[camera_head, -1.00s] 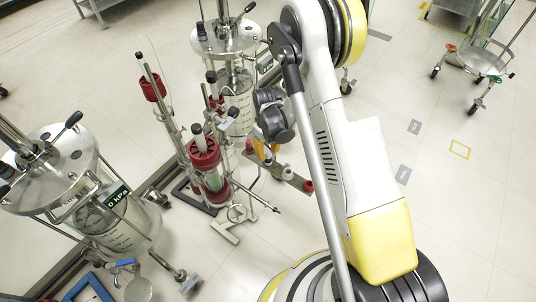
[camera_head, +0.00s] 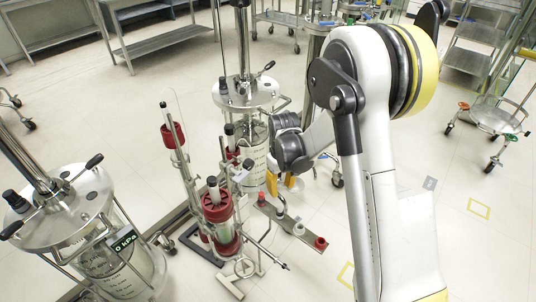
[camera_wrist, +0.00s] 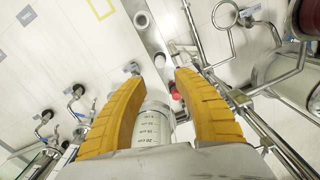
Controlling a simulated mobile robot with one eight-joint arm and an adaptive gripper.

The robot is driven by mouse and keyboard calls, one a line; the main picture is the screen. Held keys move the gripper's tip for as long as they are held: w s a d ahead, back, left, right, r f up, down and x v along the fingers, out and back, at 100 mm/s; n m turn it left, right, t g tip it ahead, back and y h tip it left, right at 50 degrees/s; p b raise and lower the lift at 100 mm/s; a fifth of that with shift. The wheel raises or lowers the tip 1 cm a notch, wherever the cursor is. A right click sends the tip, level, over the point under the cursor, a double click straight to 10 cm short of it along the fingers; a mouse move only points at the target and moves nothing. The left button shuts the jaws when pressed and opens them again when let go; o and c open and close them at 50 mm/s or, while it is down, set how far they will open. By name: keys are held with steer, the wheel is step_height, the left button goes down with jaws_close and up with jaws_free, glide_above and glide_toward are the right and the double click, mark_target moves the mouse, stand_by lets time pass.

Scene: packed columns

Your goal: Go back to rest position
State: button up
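My gripper (camera_head: 286,184) shows in the head view as yellow fingers at the end of my folded arm, partly hidden by the wrist. It hangs beside the middle glass column (camera_head: 250,150), above the floor rack. In the wrist view my gripper (camera_wrist: 162,78) has its two yellow fingers spread with a gap between them. A clear vessel with a centimetre scale (camera_wrist: 153,125) shows in that gap; it seems to be beyond the fingers, not gripped. The rack bar (camera_head: 290,225) with small caps lies below, and a red cap (camera_wrist: 176,97) shows between the fingertips.
A red-topped column (camera_head: 218,215) stands just left of the rack. Steel tables (camera_head: 160,42) stand at the back. A wheeled cart (camera_head: 495,118) is at the right. Floor at the right is mostly clear.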

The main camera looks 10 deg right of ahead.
steer(key=s+r+m+t, duration=0.1)
steer(key=s+r+t, duration=0.15)
steer(key=r, duration=0.65)
steer(key=s+r+m+t, duration=0.1)
steer(key=s+r, duration=0.3)
steer(key=r, duration=0.4)
steer(key=s+r+m+t, duration=0.2)
steer(key=s+r, duration=0.5)
steer(key=s, duration=0.6)
steer(key=shift+s+t, duration=0.35)
steer(key=shift+t, duration=0.5)
